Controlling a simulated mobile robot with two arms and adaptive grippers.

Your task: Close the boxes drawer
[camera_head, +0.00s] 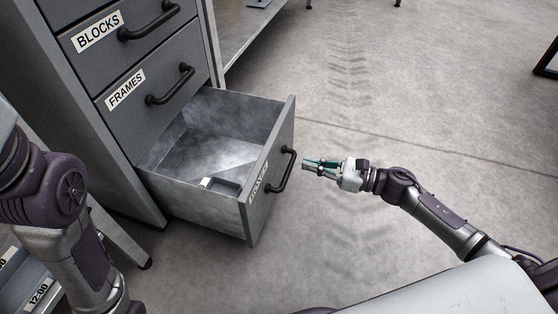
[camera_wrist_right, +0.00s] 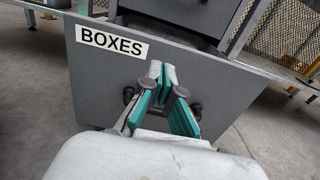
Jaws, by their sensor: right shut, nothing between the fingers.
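The boxes drawer (camera_head: 272,175) is the lowest drawer of a grey cabinet and stands pulled out, with its front facing right. Its label (camera_wrist_right: 112,41) reads BOXES in the right wrist view. A black bar handle (camera_head: 285,170) is on its front. A small dark tray-like item (camera_head: 221,186) lies inside. My right gripper (camera_head: 308,165) is shut and empty, just right of the handle. In the right wrist view my right gripper (camera_wrist_right: 166,72) is in front of the handle, hiding its middle; I cannot tell whether they touch. My left arm shows at the left, but its gripper is out of view.
The grey cabinet (camera_head: 50,90) has shut drawers labelled BLOCKS (camera_head: 98,31) and FRAMES (camera_head: 125,89) above the open one. A bench (camera_head: 240,35) stands behind the cabinet. The concrete floor (camera_head: 390,110) right of the drawer is clear.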

